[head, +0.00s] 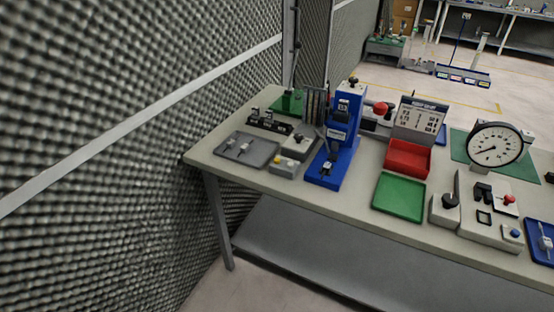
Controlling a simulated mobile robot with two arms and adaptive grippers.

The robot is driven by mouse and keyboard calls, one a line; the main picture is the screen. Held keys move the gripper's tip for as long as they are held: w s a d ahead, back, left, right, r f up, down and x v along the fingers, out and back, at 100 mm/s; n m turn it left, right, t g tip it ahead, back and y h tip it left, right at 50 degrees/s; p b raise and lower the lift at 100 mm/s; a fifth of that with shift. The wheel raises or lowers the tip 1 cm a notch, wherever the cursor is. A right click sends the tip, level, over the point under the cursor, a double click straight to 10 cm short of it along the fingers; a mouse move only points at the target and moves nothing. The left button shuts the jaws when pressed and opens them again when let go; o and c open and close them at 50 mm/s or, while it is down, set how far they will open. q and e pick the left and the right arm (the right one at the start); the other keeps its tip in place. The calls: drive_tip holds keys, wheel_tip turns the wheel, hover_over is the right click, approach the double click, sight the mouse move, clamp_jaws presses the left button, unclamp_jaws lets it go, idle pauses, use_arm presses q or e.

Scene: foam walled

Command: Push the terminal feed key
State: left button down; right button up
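No label I can read marks the terminal feed key, so I cannot tell for certain which control it is. A small grey box (285,167) with a yellow button (277,159) sits at the table's front edge, left of the blue press (337,140). Just behind it is a light grey box with a dark knob (299,138). Further right, a light grey control unit (487,232) carries a red knob (508,199) and a blue button (515,233). Neither of my grippers is in view.
The workbench (390,222) also holds a grey tray (247,149), a red bin (408,158), a green tray (399,197), a dial gauge (495,146) and a blue tray (541,240). A foam wall (110,90) rises on the left.

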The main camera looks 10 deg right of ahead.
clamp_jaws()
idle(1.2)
